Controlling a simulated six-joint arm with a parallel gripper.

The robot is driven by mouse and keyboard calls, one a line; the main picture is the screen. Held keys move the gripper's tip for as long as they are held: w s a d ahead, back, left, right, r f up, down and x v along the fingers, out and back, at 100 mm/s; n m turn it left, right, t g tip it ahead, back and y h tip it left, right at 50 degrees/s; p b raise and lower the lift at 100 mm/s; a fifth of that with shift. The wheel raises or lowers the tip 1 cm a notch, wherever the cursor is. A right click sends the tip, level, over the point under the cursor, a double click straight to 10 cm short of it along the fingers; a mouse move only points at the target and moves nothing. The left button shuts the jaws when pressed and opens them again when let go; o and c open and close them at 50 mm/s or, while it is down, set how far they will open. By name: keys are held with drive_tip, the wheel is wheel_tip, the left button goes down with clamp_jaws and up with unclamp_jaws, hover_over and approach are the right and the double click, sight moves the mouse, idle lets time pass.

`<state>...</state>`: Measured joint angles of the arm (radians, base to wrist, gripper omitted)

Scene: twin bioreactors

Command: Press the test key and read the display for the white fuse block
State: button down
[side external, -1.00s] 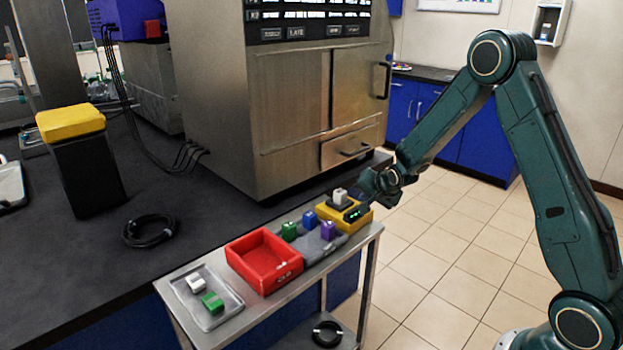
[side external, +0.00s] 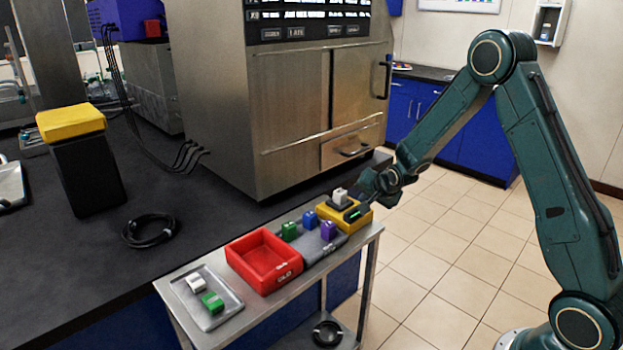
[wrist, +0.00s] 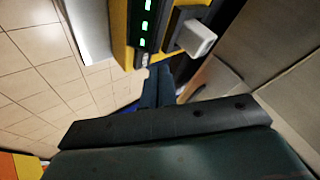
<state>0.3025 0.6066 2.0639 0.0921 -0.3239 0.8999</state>
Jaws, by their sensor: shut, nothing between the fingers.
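The white fuse block (side external: 341,196) sits in the dark socket on top of the yellow tester (side external: 331,213). In the wrist view the white block (wrist: 197,38) stands beside the tester's display (wrist: 143,22), which shows lit green characters too small and slanted to read. A small grey piece (wrist: 144,60), possibly the test key, shows at the end of the display next to my fingertips. My gripper (wrist: 155,82) is shut and empty, with its tips close to that end of the tester; contact cannot be told. In the side view my gripper (side external: 367,205) is at the tester's right side.
Left of the tester, a grey tray (side external: 324,245) holds green, blue and purple blocks. Beyond are an empty red bin (side external: 263,262) and a tray (side external: 213,312) with a white and a green block. The steel cabinet (side external: 290,110) stands close behind the cart.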

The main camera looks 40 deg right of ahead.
drive_tip(key=shift+f, duration=0.85)
idle(1.6)
drive_tip(key=shift+r, duration=0.1)
idle(0.4)
drive_tip(key=shift+r, duration=0.75)
drive_tip(key=shift+r, duration=2.5)
